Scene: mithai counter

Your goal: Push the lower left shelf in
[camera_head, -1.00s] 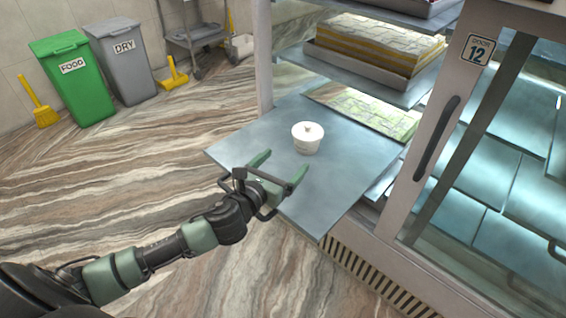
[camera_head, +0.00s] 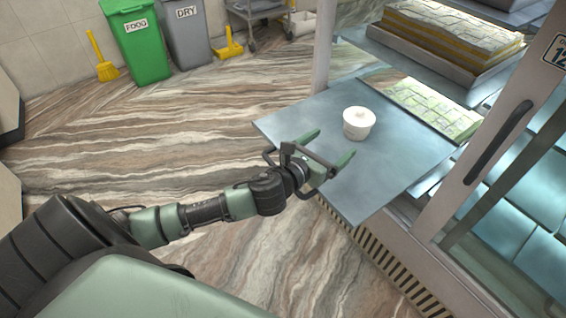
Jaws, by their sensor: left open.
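The lower left shelf (camera_head: 398,168) is a blue-grey metal sheet that sticks out of the display counter towards the lower left. I cannot tell whether the fingers touch the shelf. The pot is beyond the fingertips, apart from them. My right gripper is not in view.
A sliding door (camera_head: 487,142) with a dark handle stands right of the shelf. A tray of layered sweets (camera_head: 450,40) sits on a shelf above. Green (camera_head: 137,42) and grey (camera_head: 187,32) bins stand at the back left. The marble-patterned floor (camera_head: 160,120) is open.

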